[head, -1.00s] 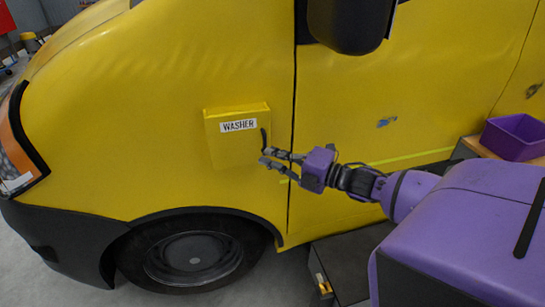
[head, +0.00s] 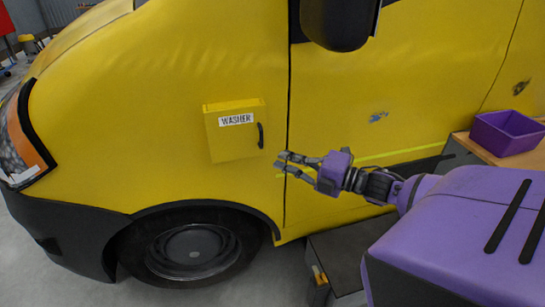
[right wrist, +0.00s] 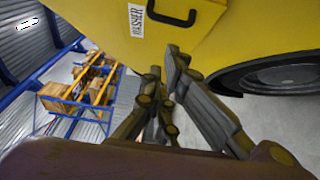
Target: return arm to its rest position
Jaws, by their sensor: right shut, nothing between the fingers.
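A yellow box labelled WASHER (head: 222,145) sits on the side of the yellow van, its front flush and its black handle (head: 261,135) on the right edge. My right gripper (head: 281,160) is right of and slightly below the handle, apart from it, shut and empty. In the right wrist view, the gripper fingers (right wrist: 163,70) point toward the box (right wrist: 180,35), whose handle (right wrist: 172,15) shows at the top. My left gripper is not in view.
The yellow van (head: 350,80) fills most of the view, with its front wheel (head: 193,252) below the box and a black mirror (head: 341,22) above. A purple bin (head: 507,132) stands on a wooden top at the right. Shelving with boxes (right wrist: 85,85) shows in the wrist view.

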